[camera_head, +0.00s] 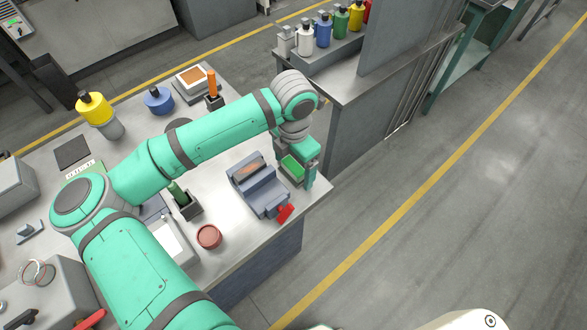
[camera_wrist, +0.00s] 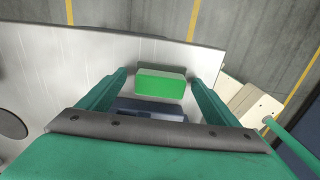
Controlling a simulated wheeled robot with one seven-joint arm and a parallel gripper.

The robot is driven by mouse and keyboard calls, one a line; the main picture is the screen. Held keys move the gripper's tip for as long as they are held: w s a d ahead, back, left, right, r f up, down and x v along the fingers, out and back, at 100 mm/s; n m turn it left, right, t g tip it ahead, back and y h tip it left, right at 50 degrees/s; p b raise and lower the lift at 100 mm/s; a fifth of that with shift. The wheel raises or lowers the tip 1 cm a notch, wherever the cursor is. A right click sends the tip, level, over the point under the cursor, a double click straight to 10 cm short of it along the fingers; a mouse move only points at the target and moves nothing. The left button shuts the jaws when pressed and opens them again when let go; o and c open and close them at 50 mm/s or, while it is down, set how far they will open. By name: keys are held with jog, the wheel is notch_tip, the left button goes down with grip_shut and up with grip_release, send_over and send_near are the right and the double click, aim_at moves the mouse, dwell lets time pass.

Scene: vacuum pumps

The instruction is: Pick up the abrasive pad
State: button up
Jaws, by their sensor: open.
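The abrasive pad appears to be the green rectangular block (camera_head: 292,167) near the right corner of the workbench, beside a blue-grey vise (camera_head: 262,193). In the wrist view the pad (camera_wrist: 160,85) shows a bright green face with a paler strip along its far edge. My gripper (camera_head: 299,168) is open over that spot, pointing down. In the wrist view its two fingers (camera_wrist: 158,80) stand apart, one to each side of the pad, with visible gaps. I cannot tell their exact height above the bench.
The vise (camera_wrist: 150,108) lies close on the near side of the pad. A red handle (camera_head: 285,213) and a round red-brown container (camera_head: 209,237) are nearby. A bench (camera_head: 345,85) with several coloured bottles stands behind. The workbench edge is just beyond the pad.

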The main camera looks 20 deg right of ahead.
jog(key=c, duration=1.1)
jog(key=shift+c, duration=0.2)
jog(key=shift+r, duration=0.1)
jog(key=shift+r, duration=0.5)
jog(key=s+d+r, duration=0.3)
jog(key=s+r, duration=0.9)
jog(key=s, duration=0.1)
jog(key=shift+s, duration=0.35)
jog(key=shift+d, duration=0.1)
